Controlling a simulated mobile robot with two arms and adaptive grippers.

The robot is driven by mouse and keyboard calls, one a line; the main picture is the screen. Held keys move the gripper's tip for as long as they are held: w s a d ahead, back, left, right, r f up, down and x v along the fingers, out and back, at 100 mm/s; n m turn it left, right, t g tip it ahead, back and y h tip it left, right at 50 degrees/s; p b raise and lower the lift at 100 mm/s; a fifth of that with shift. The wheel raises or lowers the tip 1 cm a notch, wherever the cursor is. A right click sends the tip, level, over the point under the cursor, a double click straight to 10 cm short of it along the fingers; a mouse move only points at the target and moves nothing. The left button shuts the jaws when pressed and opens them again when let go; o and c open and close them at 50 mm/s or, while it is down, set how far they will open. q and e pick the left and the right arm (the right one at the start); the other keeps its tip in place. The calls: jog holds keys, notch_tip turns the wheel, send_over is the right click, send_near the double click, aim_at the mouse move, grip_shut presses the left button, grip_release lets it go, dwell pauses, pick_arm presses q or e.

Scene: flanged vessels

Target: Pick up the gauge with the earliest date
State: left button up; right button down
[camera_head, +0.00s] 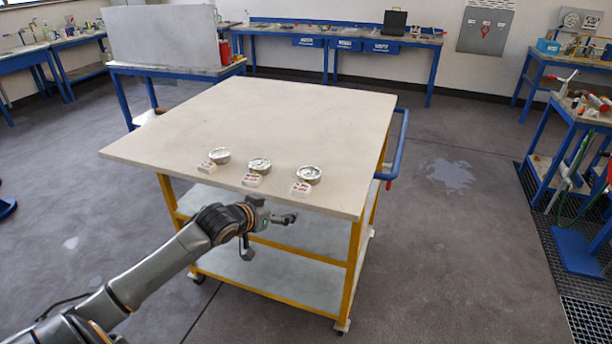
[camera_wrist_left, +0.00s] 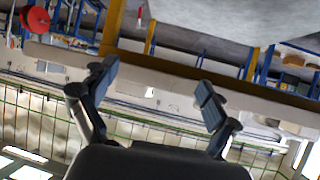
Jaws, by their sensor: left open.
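Three round metal gauges stand in a row near the front edge of the table (camera_head: 260,110): a left gauge (camera_head: 220,155), a middle gauge (camera_head: 260,165) and a right gauge (camera_head: 309,175). A small white label block lies in front of each: left (camera_head: 207,167), middle (camera_head: 252,180) and right (camera_head: 301,189). The dates are too small to read. My left gripper (camera_head: 272,222) is in front of the table's front edge, apart from the gauges. In the left wrist view its two fingers (camera_wrist_left: 158,84) are spread with nothing between them. My right gripper is not in view.
The table is a cart with a yellow frame, lower shelves, wheels and a blue handle (camera_head: 397,145) on its right side. Blue workbenches (camera_head: 340,40) stand along the back wall and at the right (camera_head: 575,120). The tabletop behind the gauges is clear.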

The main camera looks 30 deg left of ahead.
pick_arm(q)
jog(key=t, duration=0.1)
send_near(309, 172)
jog(key=shift+h, duration=0.3)
jog(key=p+x, duration=0.1)
jog(key=x, duration=0.3)
jog(key=shift+a+f+p, duration=0.15)
jog(key=shift+a+p, duration=0.25)
jog(key=shift+w+f, duration=0.2)
jog(key=shift+w, duration=0.15)
jog(key=shift+w+p, duration=0.55)
jog(key=shift+w, duration=0.05)
jog(key=x, duration=0.1)
jog(key=p+x, duration=0.1)
jog(key=x, duration=0.1)
jog(key=shift+d+f, duration=0.1)
jog(key=shift+d, duration=0.1)
jog(key=shift+w+f, duration=0.2)
jog(key=shift+w, duration=0.25)
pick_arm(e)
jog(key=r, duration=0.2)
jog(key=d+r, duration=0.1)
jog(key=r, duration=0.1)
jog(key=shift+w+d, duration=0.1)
pick_arm(q)
jog(key=shift+c, duration=0.5)
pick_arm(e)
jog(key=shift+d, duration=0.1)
pick_arm(q)
jog(key=c, duration=1.4)
